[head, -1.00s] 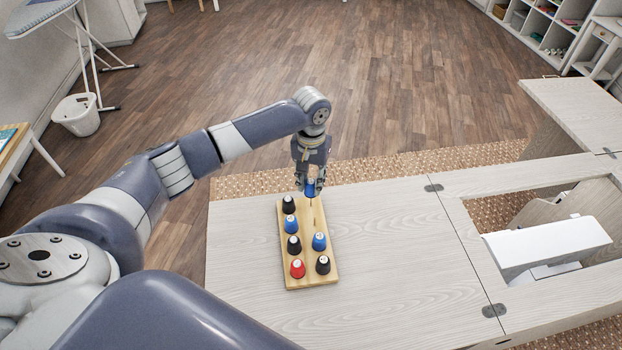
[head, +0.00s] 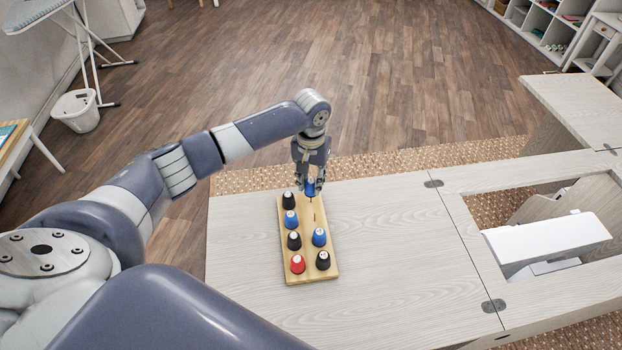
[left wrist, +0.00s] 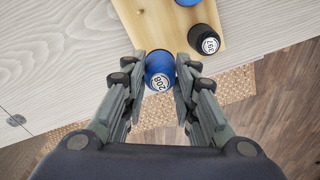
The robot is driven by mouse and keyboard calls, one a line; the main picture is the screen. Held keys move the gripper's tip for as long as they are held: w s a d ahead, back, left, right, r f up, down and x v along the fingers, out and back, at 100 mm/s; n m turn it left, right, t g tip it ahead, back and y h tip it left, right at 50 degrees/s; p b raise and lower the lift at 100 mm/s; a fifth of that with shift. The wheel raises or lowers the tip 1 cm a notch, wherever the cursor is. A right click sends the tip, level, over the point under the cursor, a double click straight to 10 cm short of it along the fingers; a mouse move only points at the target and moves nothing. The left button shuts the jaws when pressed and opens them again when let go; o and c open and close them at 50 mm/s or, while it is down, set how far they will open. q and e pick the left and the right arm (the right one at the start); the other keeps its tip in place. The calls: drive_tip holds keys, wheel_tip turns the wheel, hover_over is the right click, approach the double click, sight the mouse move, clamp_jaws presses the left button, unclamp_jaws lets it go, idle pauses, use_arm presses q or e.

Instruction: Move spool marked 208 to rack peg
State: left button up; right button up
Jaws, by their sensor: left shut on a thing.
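The blue spool marked 208 (left wrist: 160,72) is between the fingertips of my left gripper (left wrist: 161,85) in the left wrist view, its label facing the camera. In the head view my left gripper (head: 310,183) is shut on this spool (head: 310,189), at the far right end of the wooden rack (head: 303,212). Thin bare peg shows below the spool and farther down the right column. I cannot tell whether the spool is touching a peg. The rack's board also shows in the left wrist view (left wrist: 150,25). My right gripper is not in view.
The rack carries other spools: a black one (head: 288,200) at far left, a blue one (head: 290,218), a red one (head: 298,264) and others. A black spool (left wrist: 204,39) stands near the held one. The tabletop (head: 400,250) right of the rack is clear.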

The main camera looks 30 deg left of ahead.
use_arm(q)
drive_tip(key=shift+f+b, duration=0.45)
drive_tip(key=shift+f, duration=0.95)
drive_tip(key=o, duration=0.9)
drive_tip(key=shift+r, duration=0.15)
wheel_tip(320, 180, up, 12)
drive_tip(key=shift+f, duration=0.1)
drive_tip(key=shift+f, duration=0.1)
